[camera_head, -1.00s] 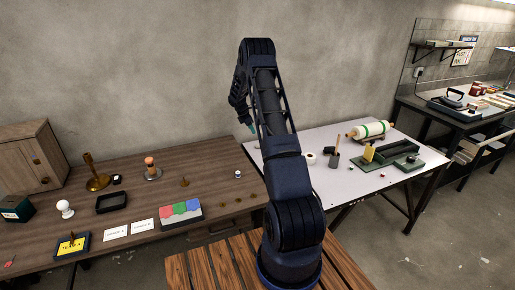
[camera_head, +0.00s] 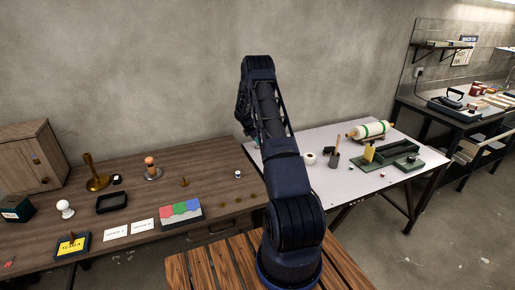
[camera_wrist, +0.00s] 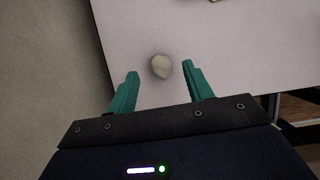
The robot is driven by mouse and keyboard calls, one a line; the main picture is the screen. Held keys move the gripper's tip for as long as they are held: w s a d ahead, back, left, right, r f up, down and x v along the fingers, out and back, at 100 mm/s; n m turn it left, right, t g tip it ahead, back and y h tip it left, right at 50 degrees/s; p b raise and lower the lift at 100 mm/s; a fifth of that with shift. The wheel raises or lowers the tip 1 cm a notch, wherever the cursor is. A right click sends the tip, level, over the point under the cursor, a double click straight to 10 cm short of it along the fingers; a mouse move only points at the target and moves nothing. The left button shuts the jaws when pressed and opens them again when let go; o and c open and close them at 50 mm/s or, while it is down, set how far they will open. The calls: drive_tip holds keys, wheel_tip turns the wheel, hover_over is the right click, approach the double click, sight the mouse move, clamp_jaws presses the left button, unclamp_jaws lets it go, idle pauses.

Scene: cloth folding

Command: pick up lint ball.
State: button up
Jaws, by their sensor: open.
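The lint ball (camera_wrist: 161,66) is a small, pale, uneven lump on the white table (camera_wrist: 225,50) in the wrist view. My gripper (camera_wrist: 158,75) has its two green fingers spread apart. I cannot tell the height of the fingertips above the table. In the head view my arm hides the ball and most of the gripper.
The white table (camera_head: 345,190) also bears a rolling pin (camera_head: 369,130), a dark cup (camera_head: 334,161), a tape roll (camera_head: 309,158) and a green tray (camera_head: 383,155). A wall stands behind it. The wooden table (camera_head: 215,175) at left holds many small items.

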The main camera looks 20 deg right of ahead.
drive_tip(key=x, duration=0.3)
drive_tip(key=shift+d+f, duration=0.1)
drive_tip(key=shift+f, duration=0.15)
drive_tip(key=shift+c, duration=0.4)
clamp_jaws()
